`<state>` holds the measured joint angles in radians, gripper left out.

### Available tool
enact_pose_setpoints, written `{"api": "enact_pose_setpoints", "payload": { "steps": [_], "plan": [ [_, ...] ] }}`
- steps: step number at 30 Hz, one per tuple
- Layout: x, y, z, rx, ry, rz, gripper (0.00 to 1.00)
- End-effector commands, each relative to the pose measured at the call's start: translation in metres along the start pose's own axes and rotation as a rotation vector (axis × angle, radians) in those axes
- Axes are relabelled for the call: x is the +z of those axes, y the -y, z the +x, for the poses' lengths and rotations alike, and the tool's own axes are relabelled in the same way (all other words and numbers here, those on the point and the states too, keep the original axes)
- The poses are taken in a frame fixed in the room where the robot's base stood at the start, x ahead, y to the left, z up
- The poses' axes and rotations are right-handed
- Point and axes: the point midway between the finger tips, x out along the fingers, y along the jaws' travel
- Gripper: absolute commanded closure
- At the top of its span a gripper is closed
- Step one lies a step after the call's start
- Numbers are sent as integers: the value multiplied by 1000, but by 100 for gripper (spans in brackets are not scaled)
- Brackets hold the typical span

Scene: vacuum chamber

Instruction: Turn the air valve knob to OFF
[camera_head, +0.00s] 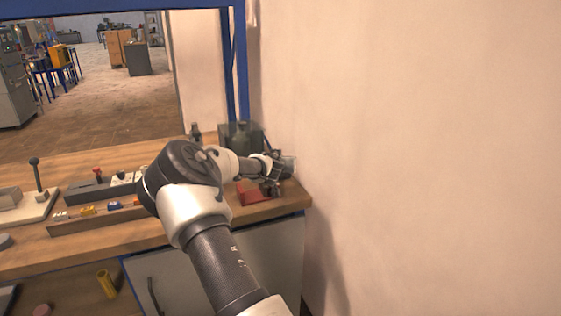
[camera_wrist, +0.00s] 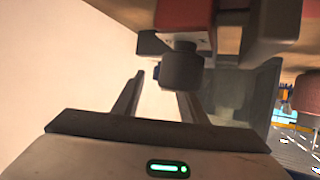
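In the wrist view a dark grey cylindrical knob (camera_wrist: 182,70) stands on a dark fitting with a red block (camera_wrist: 186,14); I take it for the air valve knob, and no OFF mark can be read. My gripper (camera_wrist: 158,85) is open, its two fingers apart. The knob overlaps the right finger in the picture; contact cannot be told. In the head view my gripper (camera_head: 277,167) is at the bench's right end, close to the red block (camera_head: 250,195) with dark parts (camera_head: 270,187) beside it. My gripper partly hides this spot.
A clear box (camera_head: 240,130) with dark contents stands behind my gripper. The plain wall (camera_head: 420,150) is close on the right. A wooden tray (camera_head: 85,222) with small coloured parts and a grey block with a red knob (camera_head: 97,172) lie left of my arm on the bench.

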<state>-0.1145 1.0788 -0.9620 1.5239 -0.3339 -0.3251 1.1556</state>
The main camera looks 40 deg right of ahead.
Motion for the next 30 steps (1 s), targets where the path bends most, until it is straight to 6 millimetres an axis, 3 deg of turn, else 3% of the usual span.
{"api": "enact_pose_setpoints", "payload": {
  "steps": [6, 17, 24, 30],
  "plan": [
    [0, 0, 25, 0, 1, -1, 62],
    [0, 0, 29, 0, 1, 0, 62],
    [0, 0, 29, 0, 0, 0, 100],
    [0, 0, 29, -9, 1, -4, 100]
  ]
}}
